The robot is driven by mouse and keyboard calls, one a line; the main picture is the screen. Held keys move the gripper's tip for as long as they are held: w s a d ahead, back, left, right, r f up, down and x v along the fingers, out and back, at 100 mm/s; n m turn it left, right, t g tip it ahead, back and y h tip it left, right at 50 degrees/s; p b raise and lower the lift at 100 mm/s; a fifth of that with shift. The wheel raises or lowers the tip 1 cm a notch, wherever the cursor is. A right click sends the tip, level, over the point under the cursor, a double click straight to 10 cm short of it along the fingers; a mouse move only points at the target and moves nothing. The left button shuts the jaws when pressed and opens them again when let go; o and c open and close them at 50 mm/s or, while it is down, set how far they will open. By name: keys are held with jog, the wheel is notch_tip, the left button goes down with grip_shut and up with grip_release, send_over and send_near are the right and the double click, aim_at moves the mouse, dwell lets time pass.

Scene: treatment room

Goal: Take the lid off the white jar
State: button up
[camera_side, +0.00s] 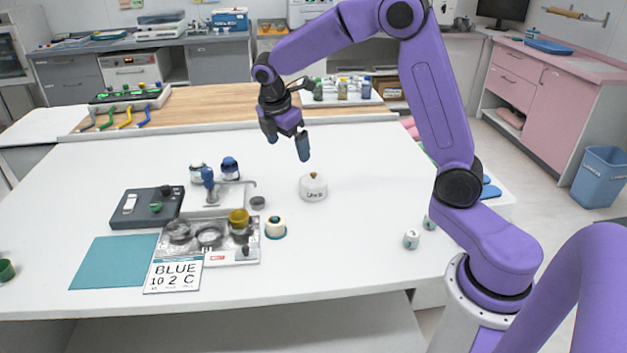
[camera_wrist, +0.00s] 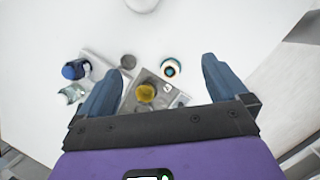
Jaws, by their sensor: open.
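The white jar (camera_side: 313,189) stands upright on the white table, with its lid on and a small brown knob on top. In the wrist view only part of a white round thing, likely the jar (camera_wrist: 142,4), shows at the top edge. My gripper (camera_side: 287,148) is open and empty, in the air above the table, to the upper left of the jar in the side view. In the wrist view its two blue fingers (camera_wrist: 160,88) are spread wide with nothing held between them. The gripper does not touch the jar.
A metal tray (camera_side: 250,258) with dishes and a yellow cup (camera_side: 239,219) lies left of the jar. A small cream-and-teal pot (camera_side: 275,227), blue-topped bottles (camera_side: 230,168) and a dark device (camera_side: 147,207) stand nearby. Two small white vials (camera_side: 411,239) are at right. Table around the jar is clear.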

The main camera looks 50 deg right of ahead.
jog(key=w+d+f+n, duration=0.1)
jog(key=w+d, duration=0.3)
jog(key=d, duration=0.3)
jog(key=h, duration=0.1)
send_over(312, 174)
jog(key=a, duration=0.2)
jog(key=shift+g, duration=0.3)
jog(key=f, duration=1.1)
jog(key=shift+w+f, duration=0.15)
jog(key=shift+w, duration=0.15)
jog(key=shift+s+x, duration=0.15)
jog(key=shift+x, duration=1.2)
jog(key=shift+s+x, duration=0.15)
jog(key=shift+x, duration=1.2)
jog(key=shift+a+f, duration=0.1)
jog(key=c, duration=1.1)
